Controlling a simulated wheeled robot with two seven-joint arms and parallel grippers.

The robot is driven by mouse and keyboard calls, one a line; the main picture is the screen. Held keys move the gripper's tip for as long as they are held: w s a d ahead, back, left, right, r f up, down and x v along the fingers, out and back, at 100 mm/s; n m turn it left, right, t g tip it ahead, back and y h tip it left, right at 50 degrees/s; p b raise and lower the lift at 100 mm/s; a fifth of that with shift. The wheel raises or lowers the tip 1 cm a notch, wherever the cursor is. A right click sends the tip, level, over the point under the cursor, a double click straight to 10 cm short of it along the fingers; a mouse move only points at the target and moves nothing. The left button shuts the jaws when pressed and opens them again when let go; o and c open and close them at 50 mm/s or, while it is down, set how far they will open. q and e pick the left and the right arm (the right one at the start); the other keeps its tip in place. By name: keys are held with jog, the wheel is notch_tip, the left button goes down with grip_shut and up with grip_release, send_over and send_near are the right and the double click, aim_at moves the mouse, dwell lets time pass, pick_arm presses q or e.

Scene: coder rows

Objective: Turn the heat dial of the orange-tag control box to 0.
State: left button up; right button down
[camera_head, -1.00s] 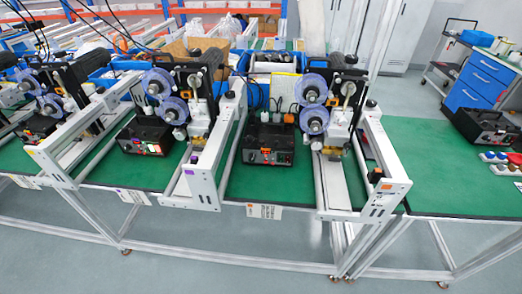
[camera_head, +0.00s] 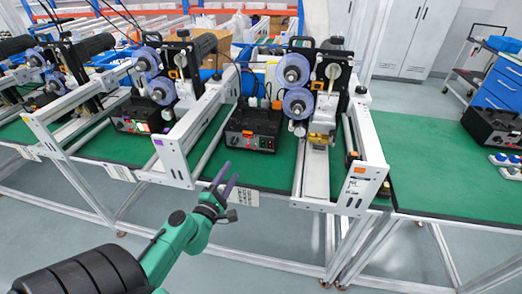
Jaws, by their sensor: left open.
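A black control box (camera_head: 252,131) stands on the green bench top in the middle of the picture. A white label (camera_head: 243,196) on the bench edge below it is partly behind my gripper. An orange tag (camera_head: 357,168) is on the white frame end to the right of this box. The box's front panel has small knobs and a reddish lit spot; the heat dial and its setting are too small to read. My left gripper (camera_head: 228,170) is open and empty, in front of the bench edge, below and a little left of the box, apart from it. My right gripper is out of view.
White machine frames with blue-purple reels (camera_head: 298,102) flank the box. A second control box (camera_head: 145,115) stands to the left, near a purple tag (camera_head: 157,142). Another black box (camera_head: 492,128) stands far right. The green bench (camera_head: 420,165) right of centre is clear.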

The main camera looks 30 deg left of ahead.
aim_at(233, 143)
pick_arm(q)
jog(key=w+a+n, duration=0.1)
jog(key=w+a, duration=0.2)
jog(key=w, duration=0.1)
jog(key=w+a+n+y, duration=0.1)
jog(key=w+a, duration=0.1)
jog(key=w, duration=0.2)
jog(key=w+a+f+n+g+y, duration=0.1)
jog(key=w+a, duration=0.2)
jog(key=w, duration=0.1)
jog(key=shift+w+a, duration=0.3)
jog(key=shift+w, duration=0.1)
grip_shut()
